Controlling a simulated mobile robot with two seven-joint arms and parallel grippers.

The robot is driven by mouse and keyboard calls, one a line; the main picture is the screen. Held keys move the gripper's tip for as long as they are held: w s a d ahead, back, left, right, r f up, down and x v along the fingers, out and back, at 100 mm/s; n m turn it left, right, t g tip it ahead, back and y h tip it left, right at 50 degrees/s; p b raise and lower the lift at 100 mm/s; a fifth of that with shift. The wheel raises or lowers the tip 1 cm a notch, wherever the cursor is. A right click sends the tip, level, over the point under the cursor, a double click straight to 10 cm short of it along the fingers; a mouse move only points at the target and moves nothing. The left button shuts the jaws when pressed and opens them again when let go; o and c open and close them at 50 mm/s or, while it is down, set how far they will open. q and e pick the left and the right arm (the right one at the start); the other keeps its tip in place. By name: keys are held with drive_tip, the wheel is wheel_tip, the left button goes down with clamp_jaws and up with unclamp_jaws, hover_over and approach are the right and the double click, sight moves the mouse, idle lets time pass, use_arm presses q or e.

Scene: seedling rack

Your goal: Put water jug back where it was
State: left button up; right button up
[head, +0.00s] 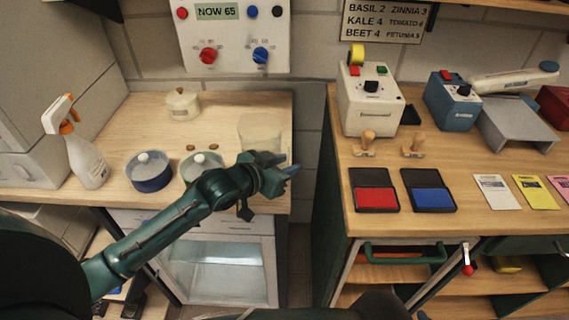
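A pale, see-through vessel (260,131), which looks like the water jug, stands upright near the right edge of the left counter. My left gripper (281,168) is in front of it and overlaps its lower part in the head view. The fingers are partly hidden by the gripper's own body, so I cannot tell whether they are open or shut, or whether they touch the jug. Its handle does not show clearly. My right gripper is not clearly in view.
The left counter (222,110) holds a spray bottle (84,150), a lidded pot (183,104), a blue bowl (149,172) and a pale green bowl (200,163). A gap separates it from the right bench (470,215), which holds ink pads, stamps and machines.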

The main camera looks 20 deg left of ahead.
use_arm(q)
drive_tip(key=shift+r, duration=0.2)
drive_tip(key=v, duration=1.1)
drive_tip(key=s+d+f+n+y, duration=0.1)
drive_tip(key=s+d+f, duration=0.1)
drive_tip(key=s+f, duration=0.4)
drive_tip(key=s+d+f+n+g+y, duration=0.1)
drive_tip(key=s+d+f, duration=0.2)
drive_tip(key=s+f, duration=0.4)
wheel_tip(320, 180, down, 5)
drive_tip(key=shift+d+f+g, duration=0.1)
drive_tip(key=shift+d+g, duration=0.2)
drive_tip(key=shift+d, duration=0.05)
